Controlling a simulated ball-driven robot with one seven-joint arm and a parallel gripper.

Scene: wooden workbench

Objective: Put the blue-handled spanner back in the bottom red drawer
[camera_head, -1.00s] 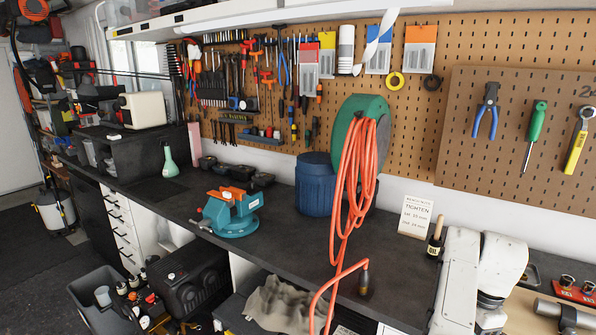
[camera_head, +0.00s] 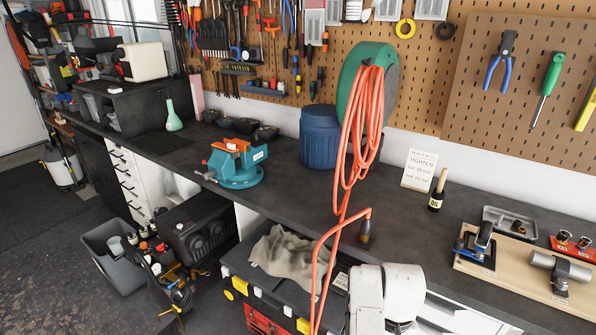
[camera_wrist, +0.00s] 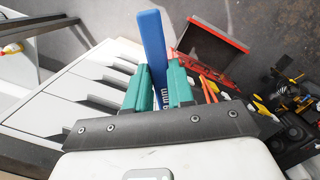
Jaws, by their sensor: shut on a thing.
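The blue-handled spanner (camera_wrist: 152,42) is in my gripper (camera_wrist: 158,80) in the wrist view. The two teal fingers are shut on it, and its blue handle sticks out past them. Part of a "mm" marking shows between the fingers. The red drawer unit (camera_head: 262,322) stands under the bench at the bottom of the head view, mostly cut off. In the wrist view, an open red-rimmed drawer (camera_wrist: 240,44) with a dark inside lies beyond the fingers, to the right of the handle and apart from it. I cannot tell which drawer it is. The head view does not show my gripper.
White drawers (camera_wrist: 75,85) with dark handles fill the left of the wrist view. An orange hose (camera_head: 330,250) hangs over the bench edge near my arm. A grey cloth (camera_head: 285,252) lies on top of the unit. A grey bin (camera_head: 110,265) stands on the floor at left.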

